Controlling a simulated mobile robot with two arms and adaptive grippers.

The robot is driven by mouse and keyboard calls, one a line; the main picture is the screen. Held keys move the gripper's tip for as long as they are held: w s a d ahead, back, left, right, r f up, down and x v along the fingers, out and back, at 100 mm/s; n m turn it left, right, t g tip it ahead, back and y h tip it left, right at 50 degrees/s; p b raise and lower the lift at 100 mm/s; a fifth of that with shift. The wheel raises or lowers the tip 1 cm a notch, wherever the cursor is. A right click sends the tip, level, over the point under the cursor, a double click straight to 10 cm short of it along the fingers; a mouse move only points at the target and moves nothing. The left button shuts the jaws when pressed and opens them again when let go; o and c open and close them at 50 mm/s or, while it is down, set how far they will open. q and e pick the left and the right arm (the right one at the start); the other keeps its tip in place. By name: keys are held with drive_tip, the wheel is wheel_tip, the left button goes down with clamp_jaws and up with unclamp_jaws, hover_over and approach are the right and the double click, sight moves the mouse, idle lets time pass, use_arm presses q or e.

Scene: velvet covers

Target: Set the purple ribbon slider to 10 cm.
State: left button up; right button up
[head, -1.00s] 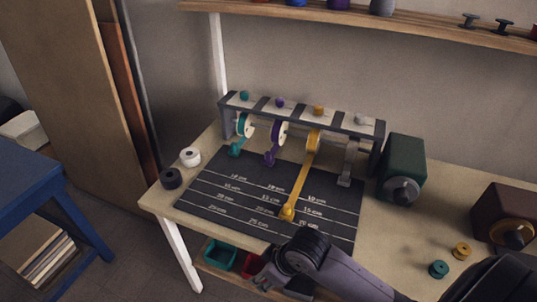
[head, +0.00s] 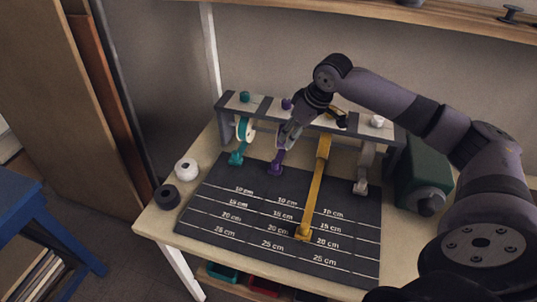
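The purple ribbon's slider (head: 275,168) rests at the far edge of the dark measuring mat (head: 205,205), short of its 10 cm line. Little purple ribbon shows between it and its spool, which my gripper partly covers. My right gripper (head: 312,128) points down at the spool rack (head: 258,103), just above and right of the purple slider. Its fingers look spread, with nothing seen between them. The purple knob (head: 286,103) on the rack shows just left of my wrist. My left gripper is not in view.
The yellow ribbon (head: 314,190) is pulled out, its slider (head: 303,234) near the 20 cm line. The teal slider (head: 236,158) and grey slider (head: 360,187) sit near the rack. White (head: 186,169) and black (head: 167,196) rolls stand left. A green box (head: 424,182) stands right.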

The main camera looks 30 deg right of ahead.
drive_tip(key=p, duration=0.2)
approach(276, 161)
drive_tip(key=x, duration=0.9)
drive_tip(key=shift+w+a+f, duration=0.1)
drive_tip(key=shift+w+f, duration=0.1)
drive_tip(key=shift+f, duration=0.25)
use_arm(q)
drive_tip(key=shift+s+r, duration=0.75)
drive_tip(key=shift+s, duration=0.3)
use_arm(e)
drive_tip(key=shift+w, duration=0.1)
clamp_jaws()
